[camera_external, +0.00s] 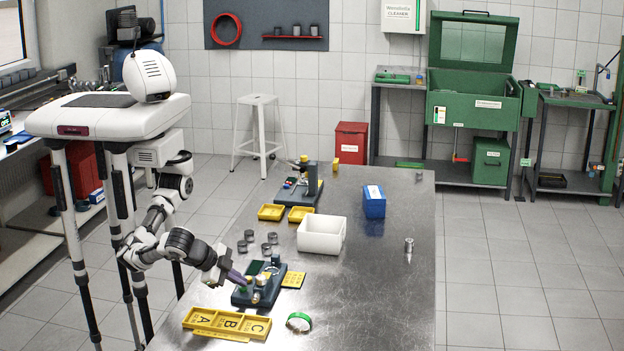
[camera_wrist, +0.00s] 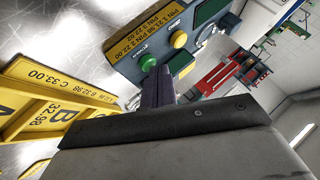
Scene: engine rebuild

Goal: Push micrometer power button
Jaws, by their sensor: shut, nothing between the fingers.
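The micrometer unit (camera_external: 258,295) is a dark blue-grey box near the front of the metal table. It also shows in the wrist view (camera_wrist: 172,38), with a yellow label on its face. A green button (camera_wrist: 148,62) sits at its near edge, with a yellow knob (camera_wrist: 179,40) beside it and another yellow piece (camera_wrist: 181,65) partly behind my fingers. Small lettering by the buttons is too blurred to read surely. My gripper (camera_wrist: 152,82) is shut and empty, its dark purple fingertips close to the green button. I cannot tell whether they touch it. It also shows in the external view (camera_external: 240,277).
A yellow tray lettered A, B, C (camera_external: 228,324) lies in front of the unit, with a green ring (camera_external: 299,322) to its right. Several grey rings (camera_external: 248,236) and a white bin (camera_external: 321,236) stand behind. The table's right side is largely clear.

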